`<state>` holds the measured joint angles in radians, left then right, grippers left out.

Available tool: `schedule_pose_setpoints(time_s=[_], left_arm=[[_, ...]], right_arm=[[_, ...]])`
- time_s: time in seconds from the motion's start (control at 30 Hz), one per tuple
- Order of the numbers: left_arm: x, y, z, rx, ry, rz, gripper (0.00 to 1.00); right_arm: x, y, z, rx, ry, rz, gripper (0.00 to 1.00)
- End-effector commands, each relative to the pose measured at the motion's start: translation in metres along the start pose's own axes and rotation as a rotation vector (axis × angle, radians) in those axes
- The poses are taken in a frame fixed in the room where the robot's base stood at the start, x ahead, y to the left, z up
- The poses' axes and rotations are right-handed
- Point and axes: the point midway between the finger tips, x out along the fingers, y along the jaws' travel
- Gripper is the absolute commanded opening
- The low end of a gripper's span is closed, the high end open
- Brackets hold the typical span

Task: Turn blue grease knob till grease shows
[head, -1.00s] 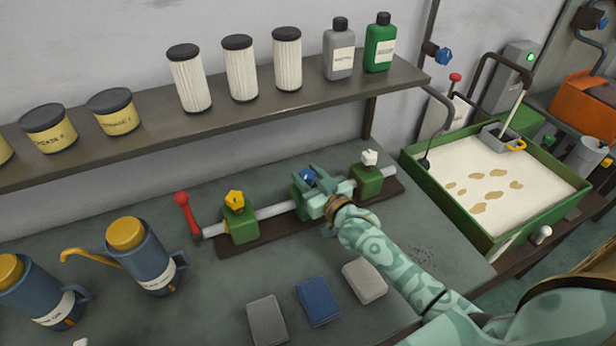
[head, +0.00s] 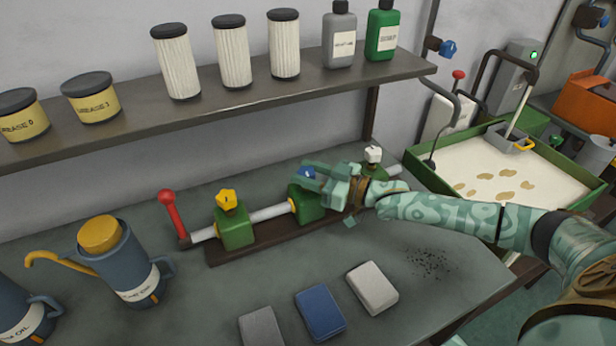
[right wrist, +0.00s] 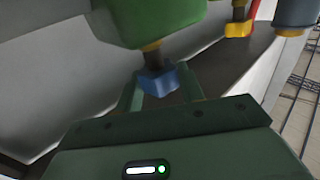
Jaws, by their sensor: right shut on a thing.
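The blue grease knob (head: 308,172) sits on top of the middle green bearing block (head: 303,207) on the shaft. It also shows in the right wrist view (right wrist: 158,82), on a short dark stem under the green block (right wrist: 150,20), between my two fingers. My right gripper (head: 314,182) comes in from the right and is shut on the blue knob. It covers part of the block in the head view. I see no grease around the block, though much of it is hidden. My left gripper is out of view.
Green blocks with a yellow knob (head: 228,198) and a white knob (head: 373,153) stand either side. A red lever (head: 172,213) is at the shaft's left end. A shelf (head: 230,100) runs behind. Grey, blue and white pads (head: 372,287) lie in front.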

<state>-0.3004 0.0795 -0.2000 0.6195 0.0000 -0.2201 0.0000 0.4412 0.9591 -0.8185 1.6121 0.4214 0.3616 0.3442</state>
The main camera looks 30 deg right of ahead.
Motion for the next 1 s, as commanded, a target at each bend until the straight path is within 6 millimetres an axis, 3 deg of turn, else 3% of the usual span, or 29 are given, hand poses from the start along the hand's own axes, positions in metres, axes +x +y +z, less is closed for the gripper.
schedule_pose_setpoints(time_s=[0.3,0.33,0.4,0.77,0.87,1.0], left_arm=[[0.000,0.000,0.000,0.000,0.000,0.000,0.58],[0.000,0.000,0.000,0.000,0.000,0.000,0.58],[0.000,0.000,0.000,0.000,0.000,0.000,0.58],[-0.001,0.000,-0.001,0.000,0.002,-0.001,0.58],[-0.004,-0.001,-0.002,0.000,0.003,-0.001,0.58],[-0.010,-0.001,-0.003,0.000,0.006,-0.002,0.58]], right_arm=[[0.000,0.000,-0.001,-0.001,0.002,-0.001,0.15],[0.000,0.000,-0.001,-0.001,0.002,-0.001,0.41],[0.000,0.000,-0.001,-0.001,0.002,-0.001,0.57],[-0.006,0.000,0.000,-0.001,-0.001,0.000,0.57],[-0.021,0.000,0.000,0.000,-0.002,0.000,0.57],[-0.056,0.000,-0.001,0.000,-0.005,0.000,0.57]])
